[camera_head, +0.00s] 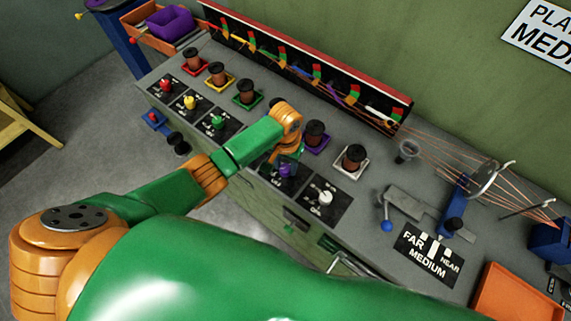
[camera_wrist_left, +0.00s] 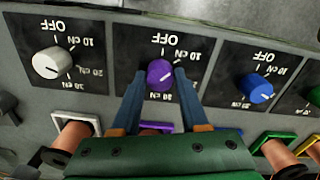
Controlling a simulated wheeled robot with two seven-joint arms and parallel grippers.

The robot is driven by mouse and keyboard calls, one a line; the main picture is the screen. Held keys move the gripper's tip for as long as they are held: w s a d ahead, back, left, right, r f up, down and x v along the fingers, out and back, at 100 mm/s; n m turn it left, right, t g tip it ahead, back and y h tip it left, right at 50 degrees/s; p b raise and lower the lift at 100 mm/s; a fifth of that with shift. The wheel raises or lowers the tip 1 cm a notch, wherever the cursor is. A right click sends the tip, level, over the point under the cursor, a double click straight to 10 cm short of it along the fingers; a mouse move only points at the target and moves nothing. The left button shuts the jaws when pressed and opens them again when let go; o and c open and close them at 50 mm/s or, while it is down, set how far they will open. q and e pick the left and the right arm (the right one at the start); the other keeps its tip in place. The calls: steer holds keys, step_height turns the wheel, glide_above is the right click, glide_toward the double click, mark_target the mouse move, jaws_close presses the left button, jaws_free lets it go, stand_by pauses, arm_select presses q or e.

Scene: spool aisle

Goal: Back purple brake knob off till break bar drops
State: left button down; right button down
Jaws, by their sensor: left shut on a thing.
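The purple brake knob (camera_head: 285,171) sits on a black dial plate at the front of the grey bench. In the left wrist view the purple knob (camera_wrist_left: 160,75) lies between the two blue fingers of my left gripper (camera_wrist_left: 158,82). The gripper is shut on it. The plate reads OFF, with cN marks around the knob; the exact setting is hard to read. Behind it stands the purple-based spool (camera_head: 316,133). At the back, a long black board (camera_head: 300,62) with a red top carries several red, yellow and green flags. My right gripper is not in view.
Beside the purple knob are a white knob (camera_wrist_left: 52,62) and a blue knob (camera_wrist_left: 258,89). Several spools line the bench. To the right are copper wires, a blue-ended lever (camera_head: 386,226) and an orange tray (camera_head: 515,294). A purple bin (camera_head: 168,22) stands far left.

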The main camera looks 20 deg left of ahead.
mark_target(286, 167)
arm_select(q)
steer(key=shift+w+r, duration=0.15)
steer(key=shift+c, duration=2.1)
jaws_free()
steer(key=shift+r, duration=0.25)
step_height(286, 167, up, 6)
steer(key=shift+r+b, duration=0.25)
steer(key=shift+b, duration=0.05)
